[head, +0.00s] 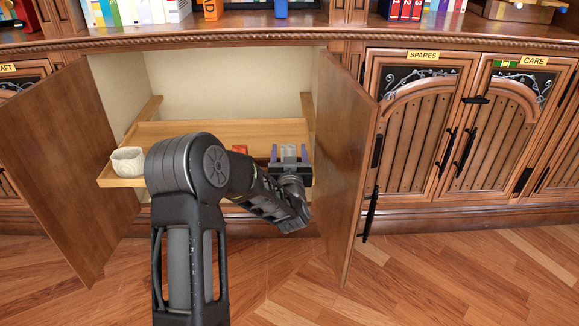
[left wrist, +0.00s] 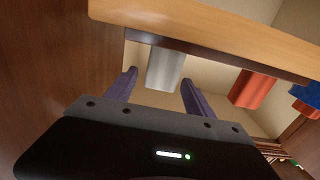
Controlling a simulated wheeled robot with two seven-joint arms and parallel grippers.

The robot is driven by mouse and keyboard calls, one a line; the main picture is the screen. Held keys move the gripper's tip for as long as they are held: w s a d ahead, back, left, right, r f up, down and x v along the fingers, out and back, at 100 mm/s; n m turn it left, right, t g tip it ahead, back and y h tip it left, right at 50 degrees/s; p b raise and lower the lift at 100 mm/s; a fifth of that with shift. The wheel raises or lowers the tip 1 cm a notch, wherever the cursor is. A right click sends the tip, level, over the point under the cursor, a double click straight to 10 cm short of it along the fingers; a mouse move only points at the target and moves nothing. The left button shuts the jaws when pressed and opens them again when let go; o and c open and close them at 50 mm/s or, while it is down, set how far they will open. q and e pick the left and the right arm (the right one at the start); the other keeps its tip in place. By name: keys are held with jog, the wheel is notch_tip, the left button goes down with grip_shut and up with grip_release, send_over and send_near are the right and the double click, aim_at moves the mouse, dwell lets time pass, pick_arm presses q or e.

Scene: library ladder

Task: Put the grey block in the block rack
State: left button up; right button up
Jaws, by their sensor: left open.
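The grey block (head: 289,152) is at the right end of the pull-out wooden shelf in the open cabinet. My left gripper (head: 289,156) is open, with its purple fingers on either side of the block. In the left wrist view the grey block (left wrist: 165,69) shows between the fingertips (left wrist: 159,77), with a gap on each side. I cannot make out the block rack for certain; my arm hides part of the shelf. My right gripper is not in view.
A red block (head: 240,149) stands left of the grey one, partly behind my arm. The left wrist view also shows a blue block (left wrist: 306,94). A pale cup (head: 127,160) is at the shelf's left front corner. Open doors flank the shelf, the right door (head: 345,165) close to my gripper.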

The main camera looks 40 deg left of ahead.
pick_arm(q)
jog(key=v, duration=1)
jog(key=shift+s+d, duration=0.15)
jog(key=shift+s, duration=0.05)
